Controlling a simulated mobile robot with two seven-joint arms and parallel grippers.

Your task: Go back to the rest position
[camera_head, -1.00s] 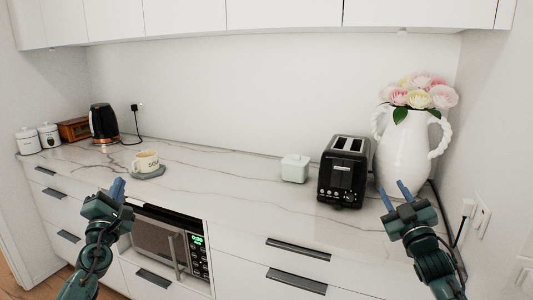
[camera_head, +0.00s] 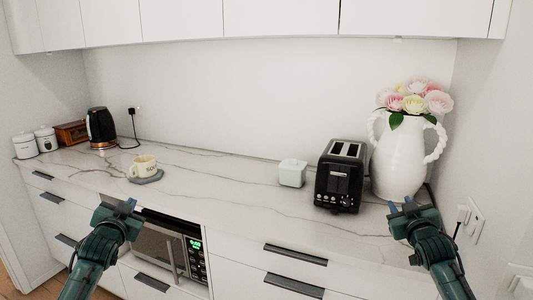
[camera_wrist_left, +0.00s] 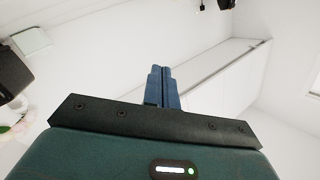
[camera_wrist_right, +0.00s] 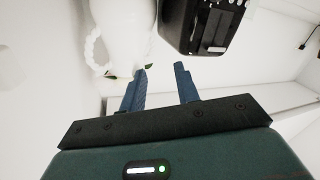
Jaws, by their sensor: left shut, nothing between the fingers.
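My left gripper (camera_head: 121,202) is in front of the counter, near the microwave's upper left. Its blue fingers (camera_wrist_left: 161,86) are together with nothing between them in the left wrist view. My right gripper (camera_head: 401,206) is at the right, in front of the white vase. Its fingers (camera_wrist_right: 160,88) stand apart with nothing between them in the right wrist view. Neither gripper appears to touch anything.
A microwave (camera_head: 160,247) sits below. A wall (camera_head: 488,150) is close at right.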

